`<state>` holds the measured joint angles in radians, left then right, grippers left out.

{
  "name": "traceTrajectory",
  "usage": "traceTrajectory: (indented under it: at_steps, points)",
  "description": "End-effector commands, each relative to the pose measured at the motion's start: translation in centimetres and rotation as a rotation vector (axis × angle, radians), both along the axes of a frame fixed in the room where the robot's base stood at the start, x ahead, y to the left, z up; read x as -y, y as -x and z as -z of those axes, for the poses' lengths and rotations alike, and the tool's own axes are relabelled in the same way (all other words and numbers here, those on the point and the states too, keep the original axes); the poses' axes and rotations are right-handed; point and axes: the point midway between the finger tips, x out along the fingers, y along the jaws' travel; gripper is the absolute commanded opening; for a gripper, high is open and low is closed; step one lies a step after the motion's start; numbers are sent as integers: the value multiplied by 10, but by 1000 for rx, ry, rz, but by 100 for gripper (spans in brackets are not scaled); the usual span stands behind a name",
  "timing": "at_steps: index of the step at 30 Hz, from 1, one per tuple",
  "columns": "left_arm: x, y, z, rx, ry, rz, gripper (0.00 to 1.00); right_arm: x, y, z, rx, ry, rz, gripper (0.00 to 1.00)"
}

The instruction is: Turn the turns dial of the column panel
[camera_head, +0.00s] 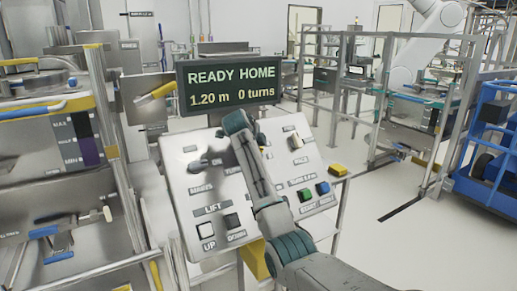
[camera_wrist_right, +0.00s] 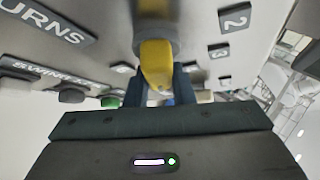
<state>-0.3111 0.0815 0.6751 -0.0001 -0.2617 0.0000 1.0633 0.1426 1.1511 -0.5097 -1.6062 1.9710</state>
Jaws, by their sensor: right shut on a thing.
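The grey sloped column panel (camera_head: 178,180) stands in front of me with switches, buttons and labels. Its display (camera_head: 228,84) reads "READY HOME", "1.20 m" and "0 turns". In the right wrist view, the turns dial (camera_wrist_right: 155,62) shows a yellow grip on a round grey base, with plates "2" and "3" to the right and a "TURNS" label at the upper left. My right gripper (camera_wrist_right: 163,86) is shut on the dial's yellow grip. In the head view my right arm crosses the panel and hides the dial. My left gripper is not in view.
White up and dark down lift buttons (camera_head: 206,229) sit low on the panel. Metal frames stand at left; a blue cart (camera_head: 484,165) stands at far right beyond open floor.

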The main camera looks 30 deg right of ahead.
Motion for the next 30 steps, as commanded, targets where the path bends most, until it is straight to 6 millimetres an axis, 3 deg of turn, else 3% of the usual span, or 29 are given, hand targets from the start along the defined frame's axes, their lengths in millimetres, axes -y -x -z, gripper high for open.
traceTrajectory:
  at_steps: [24,25,28,30]
  points:
    - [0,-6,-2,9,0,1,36,-1,1,3,-3,-101,83,0]
    - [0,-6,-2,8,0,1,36,-1,1,3,-3,-101,83,24]
    - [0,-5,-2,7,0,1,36,-1,1,3,-2,-100,83,43]
    - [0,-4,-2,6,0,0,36,-1,1,3,-2,-101,82,44]
